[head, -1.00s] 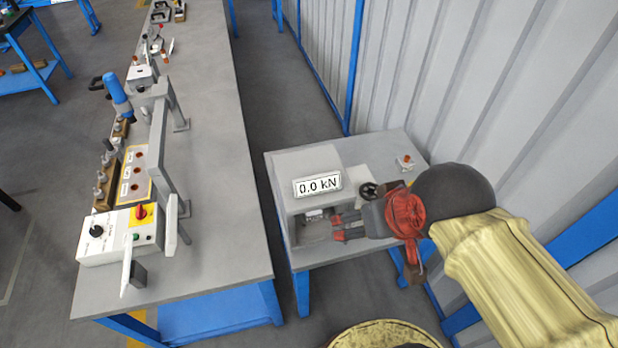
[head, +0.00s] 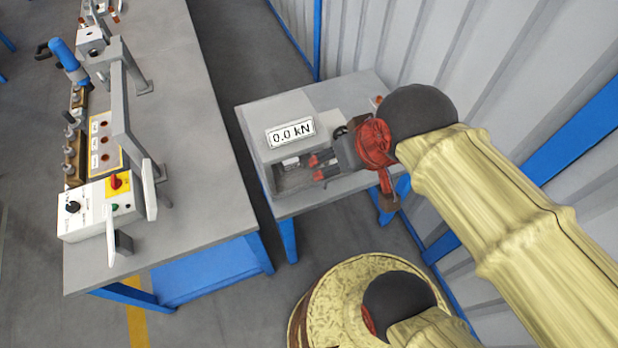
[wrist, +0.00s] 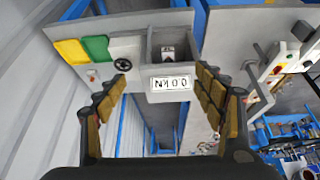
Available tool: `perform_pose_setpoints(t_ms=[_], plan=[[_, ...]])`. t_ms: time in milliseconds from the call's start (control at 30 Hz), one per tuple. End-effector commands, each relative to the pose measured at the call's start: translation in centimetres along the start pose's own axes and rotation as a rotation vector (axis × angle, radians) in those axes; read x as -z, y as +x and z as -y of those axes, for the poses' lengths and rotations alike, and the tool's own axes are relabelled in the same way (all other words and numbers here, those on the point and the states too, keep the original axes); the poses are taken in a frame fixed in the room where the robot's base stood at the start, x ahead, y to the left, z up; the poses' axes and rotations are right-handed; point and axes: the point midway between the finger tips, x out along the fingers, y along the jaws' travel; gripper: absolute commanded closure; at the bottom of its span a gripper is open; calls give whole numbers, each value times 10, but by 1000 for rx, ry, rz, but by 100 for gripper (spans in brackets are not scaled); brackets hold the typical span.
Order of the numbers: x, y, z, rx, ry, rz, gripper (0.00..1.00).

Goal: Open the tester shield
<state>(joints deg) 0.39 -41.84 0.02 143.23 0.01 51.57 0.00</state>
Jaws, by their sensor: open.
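The tester (head: 275,107) is a grey box with a "0.0 kN" display (head: 290,132) and an open-looking recess (head: 290,181) below it. It also shows in the wrist view (wrist: 150,95), with a dark handwheel (wrist: 123,64) beside it. I cannot make out the shield as a separate part; it may be clear or hidden.
The tester stands on a small grey table (head: 352,88) with blue legs, near a corrugated wall (head: 420,45). A long workbench (head: 185,120) with a control box (head: 95,212) and fixtures lies left, across a narrow floor gap. Yellow (wrist: 70,51) and green (wrist: 96,47) panels show in the wrist view.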

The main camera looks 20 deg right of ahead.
Motion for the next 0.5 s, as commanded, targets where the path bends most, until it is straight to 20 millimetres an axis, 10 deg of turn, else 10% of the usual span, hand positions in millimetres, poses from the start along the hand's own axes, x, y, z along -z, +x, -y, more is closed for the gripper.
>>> perform_pose_setpoints(t_ms=[500], plan=[[-9,115,-18,-16,64,453,63]])
